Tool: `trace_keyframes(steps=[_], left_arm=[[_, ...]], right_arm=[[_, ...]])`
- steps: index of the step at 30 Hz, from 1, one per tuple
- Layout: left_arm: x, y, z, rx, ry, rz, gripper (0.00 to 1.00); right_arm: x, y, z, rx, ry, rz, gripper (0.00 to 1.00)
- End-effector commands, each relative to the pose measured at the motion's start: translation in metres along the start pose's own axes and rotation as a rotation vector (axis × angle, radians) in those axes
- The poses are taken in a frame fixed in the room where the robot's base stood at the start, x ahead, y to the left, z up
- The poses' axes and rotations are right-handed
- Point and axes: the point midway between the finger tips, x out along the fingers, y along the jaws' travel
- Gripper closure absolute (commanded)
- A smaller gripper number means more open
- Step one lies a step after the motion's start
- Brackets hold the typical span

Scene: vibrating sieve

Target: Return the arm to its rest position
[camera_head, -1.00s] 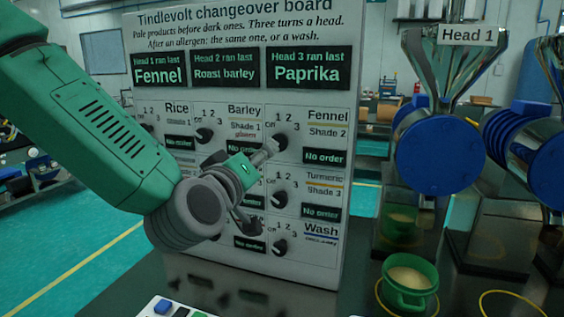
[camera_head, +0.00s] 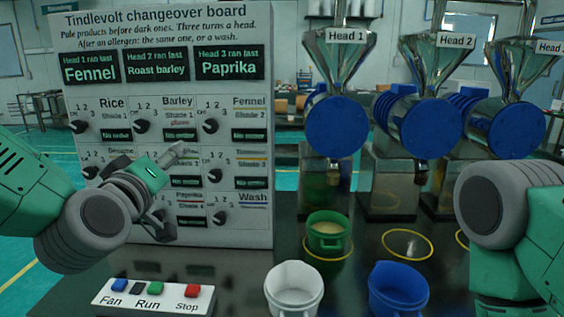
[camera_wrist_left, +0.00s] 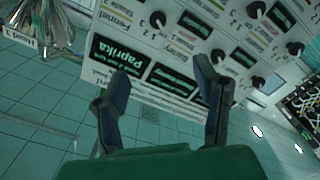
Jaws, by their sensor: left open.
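My left gripper (camera_head: 170,188) is in front of the lower middle of the changeover board (camera_head: 285,200), reaching in from the left. In the left wrist view its two fingers (camera_wrist_left: 160,95) are spread apart with nothing between them. The board (camera_wrist_left: 150,12) shows tilted beyond the fingertips, and I see no finger touching a knob. The gripper and wrist hide some of the board's lower knobs and labels. My right arm (camera_head: 510,225) shows at the right edge of the head view, but its gripper is out of frame.
A green cup of pale grains (camera_head: 328,240) stands in a yellow ring under Head 1 (camera_head: 345,38). A white cup (camera_head: 293,288) and a blue cup (camera_head: 398,290) stand at the front. A button box (camera_head: 152,299) with Fan, Run and Stop lies in front of the board.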

Motion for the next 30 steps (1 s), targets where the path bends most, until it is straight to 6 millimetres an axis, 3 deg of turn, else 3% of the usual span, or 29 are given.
trace_keyframes(steps=[11, 17, 20, 23, 26, 30], left_arm=[[-0.005, -0.048, 0.061, 0.081, -0.151, -0.071, 0.45], [-0.022, -0.089, 0.11, 0.149, -0.285, -0.13, 0.45], [-0.036, -0.12, 0.143, 0.195, -0.383, -0.171, 0.45], [-0.061, -0.159, 0.184, 0.253, -0.515, -0.225, 0.45], [-0.102, -0.206, 0.229, 0.324, -0.683, -0.289, 0.45], [-0.176, -0.267, 0.279, 0.418, -0.931, -0.376, 0.45]], right_arm=[[0.001, 0.0, 0.0, 0.0, 0.001, 0.0, 0.6], [0.001, 0.0, 0.0, 0.0, 0.0, 0.0, 0.6], [0.001, 0.0, 0.0, 0.0, 0.0, 0.0, 0.6], [0.001, 0.0, 0.0, 0.0, 0.0, 0.0, 0.6], [0.002, 0.0, 0.0, 0.0, 0.0, 0.0, 0.6], [0.003, 0.0, 0.0, 0.0, 0.0, 0.0, 0.6]])
